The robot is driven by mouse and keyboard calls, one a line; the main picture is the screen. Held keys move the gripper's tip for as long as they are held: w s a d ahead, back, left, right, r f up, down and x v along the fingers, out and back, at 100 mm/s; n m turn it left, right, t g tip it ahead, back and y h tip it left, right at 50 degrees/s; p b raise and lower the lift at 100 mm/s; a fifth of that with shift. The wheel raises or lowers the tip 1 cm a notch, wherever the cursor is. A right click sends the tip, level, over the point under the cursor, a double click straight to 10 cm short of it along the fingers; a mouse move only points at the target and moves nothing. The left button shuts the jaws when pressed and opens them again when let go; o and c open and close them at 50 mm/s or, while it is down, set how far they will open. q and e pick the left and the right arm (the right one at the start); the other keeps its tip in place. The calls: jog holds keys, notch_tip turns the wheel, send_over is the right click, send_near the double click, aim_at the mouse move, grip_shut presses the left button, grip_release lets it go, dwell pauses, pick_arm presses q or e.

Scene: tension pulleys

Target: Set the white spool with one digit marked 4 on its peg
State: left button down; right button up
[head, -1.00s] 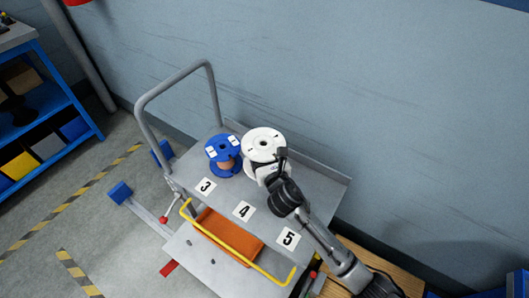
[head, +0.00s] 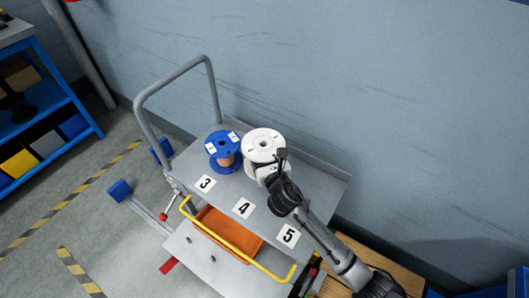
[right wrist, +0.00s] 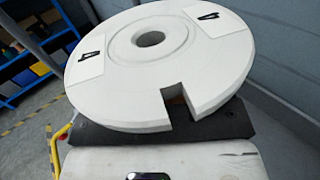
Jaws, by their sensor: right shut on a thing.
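The white spool (head: 258,138) stands upright at the back of the grey cart top, behind the number 4 label (head: 243,208). In the right wrist view the spool's notched upper flange (right wrist: 150,85) fills the top, with two labels marked 4. My right gripper (head: 268,170) is shut on the spool from the front, below the upper flange; the flange hides the fingertips. The spool's lower end and its peg are hidden, so I cannot tell whether it is seated. My left gripper is out of view.
A blue spool (head: 215,145) with copper-coloured winding stands just left of the white spool, behind the number 3 label (head: 205,183). The number 5 label (head: 288,235) is to the right. The cart's tall grey handle (head: 160,85) rises at the left, and a wall is behind.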

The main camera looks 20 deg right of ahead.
jog(key=shift+f, duration=0.5)
dwell(0.8)
jog(key=shift+f, duration=0.25)
dwell(0.4)
notch_tip(320, 180, down, 2)
jog(key=shift+f+b, duration=0.2)
jog(key=shift+b, duration=0.35)
